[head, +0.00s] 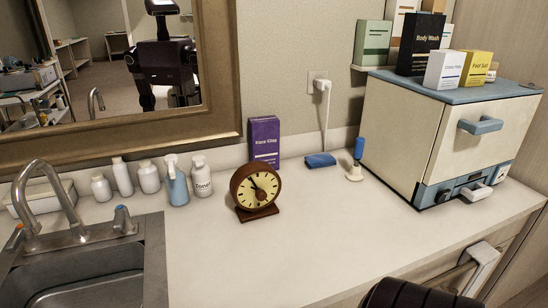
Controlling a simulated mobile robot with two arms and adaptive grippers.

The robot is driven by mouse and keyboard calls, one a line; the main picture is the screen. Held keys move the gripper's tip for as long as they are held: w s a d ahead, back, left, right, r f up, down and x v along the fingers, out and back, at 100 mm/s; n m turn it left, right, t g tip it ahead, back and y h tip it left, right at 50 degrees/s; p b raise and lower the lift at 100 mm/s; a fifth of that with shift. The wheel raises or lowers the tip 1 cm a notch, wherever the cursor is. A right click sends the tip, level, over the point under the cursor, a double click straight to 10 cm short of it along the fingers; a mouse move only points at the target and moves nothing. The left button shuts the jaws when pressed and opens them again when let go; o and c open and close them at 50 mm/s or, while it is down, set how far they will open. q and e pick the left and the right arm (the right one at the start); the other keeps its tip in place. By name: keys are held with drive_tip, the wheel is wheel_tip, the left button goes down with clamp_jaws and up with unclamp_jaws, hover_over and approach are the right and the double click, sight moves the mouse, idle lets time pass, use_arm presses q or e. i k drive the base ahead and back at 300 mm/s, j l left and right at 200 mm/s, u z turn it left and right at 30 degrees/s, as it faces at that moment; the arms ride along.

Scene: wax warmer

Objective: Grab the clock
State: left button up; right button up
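The clock (256,191) stands upright on the white counter, in the middle of the head view. It has a round brown case, a cream dial with dark marks and hands, and a flat brown base. It faces toward me and its front is unobstructed. Neither of my grippers shows in the head view, and nothing is touching the clock from the front. A dark rounded part at the bottom right edge may be mine; it shows no fingers.
A purple box (264,139) stands close behind the clock. Several bottles, including a white pump bottle (201,177), stand left of it. A sink (87,275) is at the left front. A white warmer cabinet (435,130) is at right. Counter in front of the clock is clear.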

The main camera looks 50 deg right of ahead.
sight(248, 209)
drive_tip(key=z, duration=1.5)
